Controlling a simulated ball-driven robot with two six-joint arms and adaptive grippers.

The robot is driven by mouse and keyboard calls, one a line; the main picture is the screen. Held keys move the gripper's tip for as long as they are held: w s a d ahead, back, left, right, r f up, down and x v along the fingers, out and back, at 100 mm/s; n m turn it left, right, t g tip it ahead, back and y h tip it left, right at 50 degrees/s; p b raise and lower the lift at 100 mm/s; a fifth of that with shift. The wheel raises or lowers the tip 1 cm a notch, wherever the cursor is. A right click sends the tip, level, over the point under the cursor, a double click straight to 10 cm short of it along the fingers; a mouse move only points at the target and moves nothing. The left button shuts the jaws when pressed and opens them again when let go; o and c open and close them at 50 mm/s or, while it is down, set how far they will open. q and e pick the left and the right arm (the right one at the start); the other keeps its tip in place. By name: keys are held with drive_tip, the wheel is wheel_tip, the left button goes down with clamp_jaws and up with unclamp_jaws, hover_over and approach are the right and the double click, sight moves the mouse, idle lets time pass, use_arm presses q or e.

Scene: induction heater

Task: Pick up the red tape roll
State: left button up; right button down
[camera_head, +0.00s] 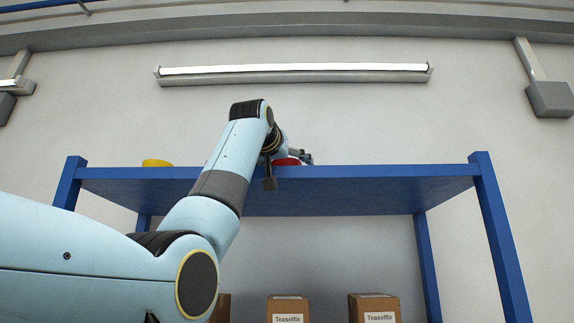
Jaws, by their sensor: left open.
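My left arm comes in from the left and reaches up over the shelf edge. My left gripper (303,156) is small and partly hidden by my own wrist. It is at the roll, just above or beside it. It is open, and I cannot tell whether its fingers touch the roll. My right gripper is not in view.
A yellow roll-like object (157,163) lies on the shelf top at the left. Blue posts, such as the right one (500,235), hold up the shelf. Cardboard boxes, such as one labelled Teaselfix (375,307), stand below. The shelf's right half looks clear.

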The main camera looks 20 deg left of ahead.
use_arm(q)
drive_tip(key=shift+w+a+r+p, duration=0.15)
drive_tip(key=shift+w+p, duration=0.15)
drive_tip(key=shift+w, duration=0.2)
drive_tip(key=shift+w+r+p, duration=0.1)
drive_tip(key=shift+w+p, duration=0.2)
drive_tip(key=shift+w, duration=0.15)
drive_tip(key=shift+w+f, duration=0.2)
drive_tip(key=shift+w, duration=0.05)
drive_tip(key=c, duration=1.3)
drive_tip(key=shift+o, duration=0.2)
